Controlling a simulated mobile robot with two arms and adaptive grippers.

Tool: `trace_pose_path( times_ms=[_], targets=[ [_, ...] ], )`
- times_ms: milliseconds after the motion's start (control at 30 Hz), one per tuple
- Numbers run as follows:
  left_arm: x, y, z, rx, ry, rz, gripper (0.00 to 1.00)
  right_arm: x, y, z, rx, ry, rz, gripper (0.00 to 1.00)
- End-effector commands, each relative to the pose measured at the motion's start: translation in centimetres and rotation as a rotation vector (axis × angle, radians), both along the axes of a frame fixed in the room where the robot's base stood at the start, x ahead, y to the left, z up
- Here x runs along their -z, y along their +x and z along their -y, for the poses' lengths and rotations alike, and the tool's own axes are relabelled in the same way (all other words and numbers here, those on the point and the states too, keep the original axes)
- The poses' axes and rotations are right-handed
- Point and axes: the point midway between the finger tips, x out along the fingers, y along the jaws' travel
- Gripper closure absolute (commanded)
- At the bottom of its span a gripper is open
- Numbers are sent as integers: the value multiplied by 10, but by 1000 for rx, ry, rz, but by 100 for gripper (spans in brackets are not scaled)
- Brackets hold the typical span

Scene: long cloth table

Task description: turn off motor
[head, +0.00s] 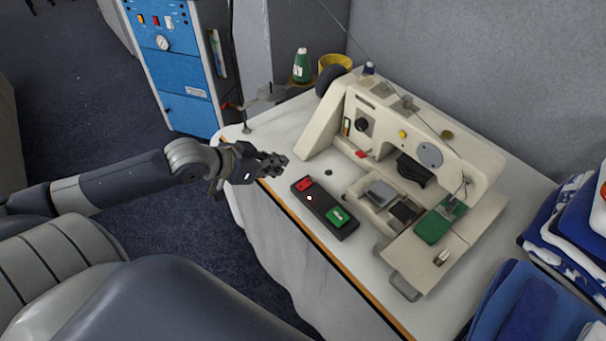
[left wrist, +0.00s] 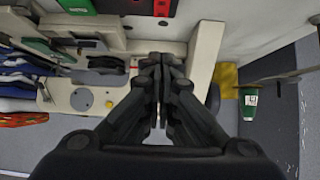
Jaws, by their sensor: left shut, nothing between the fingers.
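The motor switch box (head: 325,207) is a dark bar lying on the white table, with a red button (head: 304,185) at its far left end and a green button (head: 338,216) at its near right end. My left gripper (head: 283,160) is shut and empty, above the table edge, up and left of the red button and apart from it. In the left wrist view the shut fingers (left wrist: 160,62) point toward the machine, and the red button (left wrist: 162,8) shows at the top edge. My right gripper is not in view.
A cream sewing machine (head: 410,150) stands behind the switch box. Folded blue cloths (head: 530,300) lie at the right. A green thread cone (head: 301,66) and a yellow bowl (head: 335,63) stand at the back. A blue cabinet (head: 180,65) stands beyond the table.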

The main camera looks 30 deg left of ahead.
Motion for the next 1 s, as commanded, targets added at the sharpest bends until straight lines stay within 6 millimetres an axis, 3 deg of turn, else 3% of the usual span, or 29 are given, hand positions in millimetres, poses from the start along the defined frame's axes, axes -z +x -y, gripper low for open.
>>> trace_pose_path(
  times_ms=[467, 1000],
  targets=[
    [2, 3, 1, -1, -1, 2, 100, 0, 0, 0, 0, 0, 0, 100],
    [35, 45, 15, -3, -3, 2, 100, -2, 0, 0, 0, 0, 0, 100]
  ],
)
